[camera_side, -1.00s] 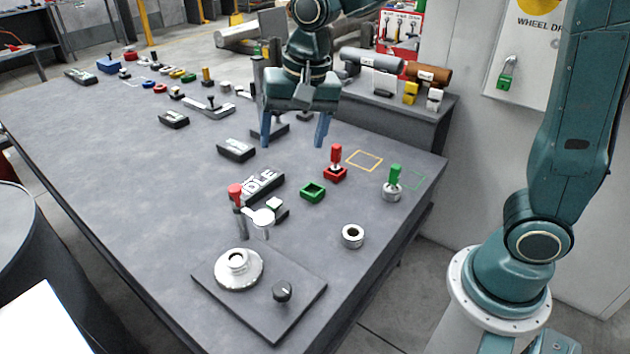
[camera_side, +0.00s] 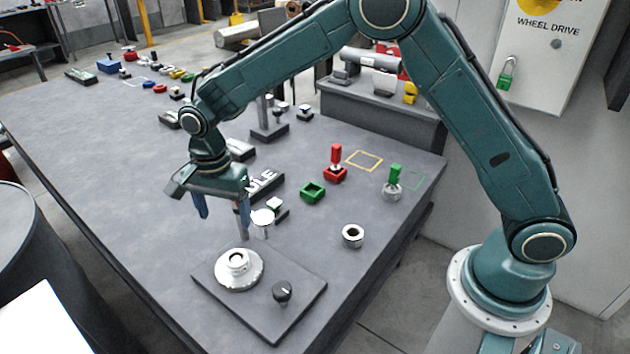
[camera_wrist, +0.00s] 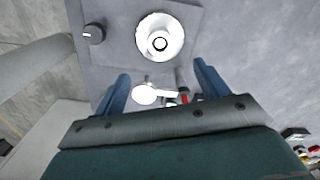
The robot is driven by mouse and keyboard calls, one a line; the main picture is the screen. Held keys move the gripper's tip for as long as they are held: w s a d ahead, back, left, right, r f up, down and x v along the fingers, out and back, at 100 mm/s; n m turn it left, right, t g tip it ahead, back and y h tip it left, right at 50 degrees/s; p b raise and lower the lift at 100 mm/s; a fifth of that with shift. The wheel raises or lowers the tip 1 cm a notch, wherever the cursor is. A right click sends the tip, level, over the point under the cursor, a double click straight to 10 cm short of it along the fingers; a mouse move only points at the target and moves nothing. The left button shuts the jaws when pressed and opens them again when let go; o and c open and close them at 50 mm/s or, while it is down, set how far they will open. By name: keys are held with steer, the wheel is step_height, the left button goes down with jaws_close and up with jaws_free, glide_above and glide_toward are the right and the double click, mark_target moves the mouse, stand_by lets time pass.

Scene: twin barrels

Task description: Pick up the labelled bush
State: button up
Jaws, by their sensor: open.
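I cannot read a label on any bush. A loose silver ring with a dark bore, bush-like (camera_side: 352,236), sits upright on the table right of centre in the side view. It does not show in the wrist view. A silver flanged hub (camera_side: 239,272) stands on a dark plate (camera_side: 285,313); it also shows in the wrist view (camera_wrist: 172,52). My gripper (camera_side: 222,214) is open and empty, pointing down above the table behind the hub, left of the ring. In the wrist view my gripper (camera_wrist: 161,74) has its fingers apart, with the hub beyond them.
A small silver disc (camera_side: 262,217) stands close by my gripper. A black knob (camera_side: 282,291) is on the plate. A green square holder (camera_side: 312,192), red-handled piece (camera_side: 335,160) and green-handled piece (camera_side: 394,178) stand to the right. The table's left front is clear.

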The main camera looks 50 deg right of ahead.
glide_above(236, 260)
steer(key=shift+f, duration=4.3)
steer(key=shift+f, duration=0.15)
steer(key=shift+d+f, duration=0.1)
steer(key=shift+f, duration=2.35)
steer(key=shift+c, duration=0.4)
steer(key=c, duration=1.2)
steer(key=shift+c, duration=0.2)
steer(key=shift+r, duration=0.1)
step_height(236, 260, up, 20)
